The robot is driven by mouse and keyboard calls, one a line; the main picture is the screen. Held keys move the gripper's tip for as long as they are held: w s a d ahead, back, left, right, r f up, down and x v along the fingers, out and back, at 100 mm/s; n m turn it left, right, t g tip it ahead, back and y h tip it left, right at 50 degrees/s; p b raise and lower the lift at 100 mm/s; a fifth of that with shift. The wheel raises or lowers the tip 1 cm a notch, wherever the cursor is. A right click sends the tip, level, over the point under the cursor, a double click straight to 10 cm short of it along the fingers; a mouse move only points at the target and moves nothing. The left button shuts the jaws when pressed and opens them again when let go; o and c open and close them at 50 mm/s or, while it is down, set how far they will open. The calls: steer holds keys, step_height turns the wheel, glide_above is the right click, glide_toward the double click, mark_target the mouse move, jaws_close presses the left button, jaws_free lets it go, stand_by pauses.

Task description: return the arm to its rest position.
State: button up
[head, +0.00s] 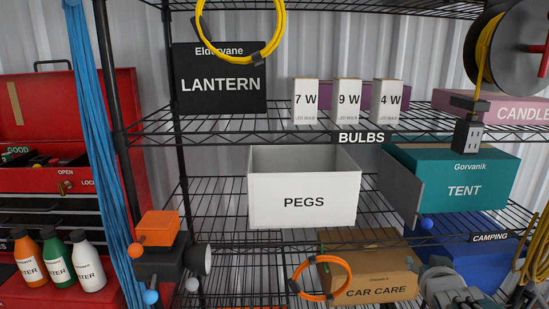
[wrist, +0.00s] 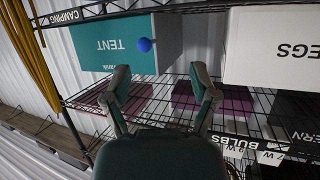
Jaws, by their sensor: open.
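My gripper (wrist: 161,74) shows in the wrist view, its two dark fingers spread apart with nothing between them. That view is turned upside down and faces the shelving. Beyond the fingertips are the teal TENT box (wrist: 125,45) and a blue ball (wrist: 145,45) in front of it. The white PEGS box (wrist: 268,50) is at the right of that view.
A black wire shelf (head: 225,188) holds the PEGS box (head: 303,202) and TENT box (head: 465,190). Blue cords (head: 92,130) hang at left, a yellow cable (head: 240,55) above, and a cable reel (head: 510,45) at right. An orange cable loop (head: 345,275) hangs below.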

steer(key=s+a+f+n+g+y, duration=0.1)
steer(key=s+a+n+g+y, duration=0.1)
steer(key=s+a, duration=0.6)
steer(key=s+a+f+n+g+y, duration=0.1)
steer(key=s+a+g, duration=0.4)
steer(key=s, duration=0.5)
steer(key=a+f+y, duration=0.1)
steer(key=a, duration=0.1)
steer(key=shift+s+a+n+g, duration=0.3)
steer(key=shift+s+a+n, duration=0.1)
